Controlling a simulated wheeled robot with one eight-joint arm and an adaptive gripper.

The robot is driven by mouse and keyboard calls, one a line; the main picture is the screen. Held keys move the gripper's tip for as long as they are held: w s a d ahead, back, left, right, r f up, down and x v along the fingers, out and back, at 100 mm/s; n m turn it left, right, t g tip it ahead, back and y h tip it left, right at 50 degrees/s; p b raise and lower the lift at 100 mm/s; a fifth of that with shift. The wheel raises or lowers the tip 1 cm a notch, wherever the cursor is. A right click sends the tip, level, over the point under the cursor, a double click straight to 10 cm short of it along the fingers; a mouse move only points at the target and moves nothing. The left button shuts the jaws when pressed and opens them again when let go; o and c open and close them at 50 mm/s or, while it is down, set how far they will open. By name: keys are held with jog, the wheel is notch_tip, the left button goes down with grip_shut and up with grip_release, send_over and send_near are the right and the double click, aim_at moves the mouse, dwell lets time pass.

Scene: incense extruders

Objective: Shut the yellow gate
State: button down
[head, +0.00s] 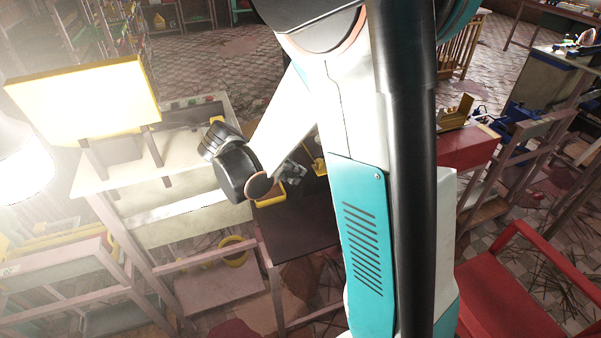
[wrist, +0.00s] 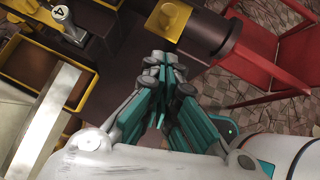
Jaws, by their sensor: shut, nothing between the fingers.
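In the wrist view my gripper (wrist: 163,62) is shut and empty, its fingertips close together just below a yellow piece (wrist: 168,19). This yellow piece sits against a dark cylinder (wrist: 215,38) and may be the yellow gate. I cannot tell whether the fingertips touch it, or whether the gate is open or shut. In the head view my gripper (head: 293,172) is small and partly hidden behind my wrist, over the dark bench top (head: 290,220). A small yellow part (head: 319,166) shows just right of it, partly behind my arm.
In the wrist view a yellow-rimmed tray (wrist: 72,92) and a piece marked 4 (wrist: 57,13) lie left. A red frame (wrist: 262,75) stands right. In the head view a yellow panel (head: 85,98) stands left and a red chair (head: 500,290) right. My arm hides the middle.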

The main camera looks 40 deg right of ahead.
jog(key=p+v, duration=0.3)
jog(key=v, duration=0.7)
jog(key=shift+d, duration=0.1)
